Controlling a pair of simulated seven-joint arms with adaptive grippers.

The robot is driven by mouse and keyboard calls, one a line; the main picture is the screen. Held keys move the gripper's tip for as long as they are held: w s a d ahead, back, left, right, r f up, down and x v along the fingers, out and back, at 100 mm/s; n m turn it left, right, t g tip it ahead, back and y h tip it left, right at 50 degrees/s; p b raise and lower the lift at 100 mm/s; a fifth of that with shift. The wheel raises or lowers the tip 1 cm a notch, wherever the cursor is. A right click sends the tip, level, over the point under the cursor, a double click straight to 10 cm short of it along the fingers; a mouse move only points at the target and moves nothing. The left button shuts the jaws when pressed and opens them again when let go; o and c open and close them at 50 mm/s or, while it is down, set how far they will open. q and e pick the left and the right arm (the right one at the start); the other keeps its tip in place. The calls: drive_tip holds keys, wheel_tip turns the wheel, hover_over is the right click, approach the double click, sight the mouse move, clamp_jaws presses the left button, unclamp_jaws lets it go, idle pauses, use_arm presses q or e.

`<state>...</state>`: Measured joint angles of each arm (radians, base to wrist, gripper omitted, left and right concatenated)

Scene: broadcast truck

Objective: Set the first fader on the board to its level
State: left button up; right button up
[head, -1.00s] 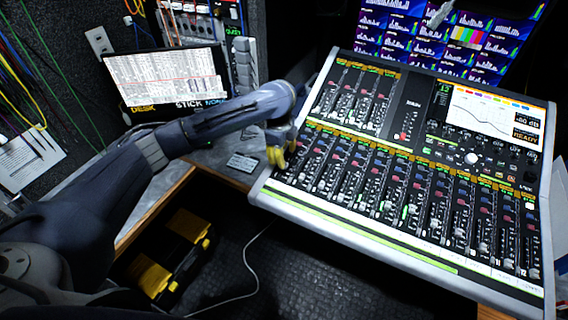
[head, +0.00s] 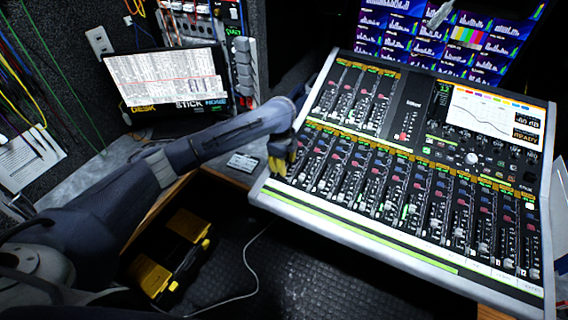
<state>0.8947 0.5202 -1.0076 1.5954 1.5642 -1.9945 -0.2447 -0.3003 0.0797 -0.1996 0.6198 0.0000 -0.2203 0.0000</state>
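The board (head: 365,240) is a grey mixing console with rows of faders, filling the right half of the head view. The first fader strip (head: 287,185) is at the left end of its lower row, partly hidden by my gripper. My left gripper (head: 279,170), with yellow fingertips, points down at that left end. The fingers look close together, but I cannot tell whether they are shut or touch the fader knob. My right gripper is not clearly seen; a small grey piece (head: 440,14) shows at the top, in front of the screens.
A laptop-like screen (head: 168,80) stands on the desk at the left. A small card (head: 242,162) lies on the desk by the gripper. A black and yellow case (head: 168,262) is on the floor. A console display (head: 493,112) and a wall of meter screens (head: 395,40) are at the back.

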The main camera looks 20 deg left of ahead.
use_arm(q)
clamp_jaws()
drive_tip(key=shift+s+a+f, duration=0.1)
drive_tip(key=shift+s+a, duration=0.1)
drive_tip(key=shift+s, duration=0.7)
drive_tip(key=shift+o, duration=1.3)
unclamp_jaws()
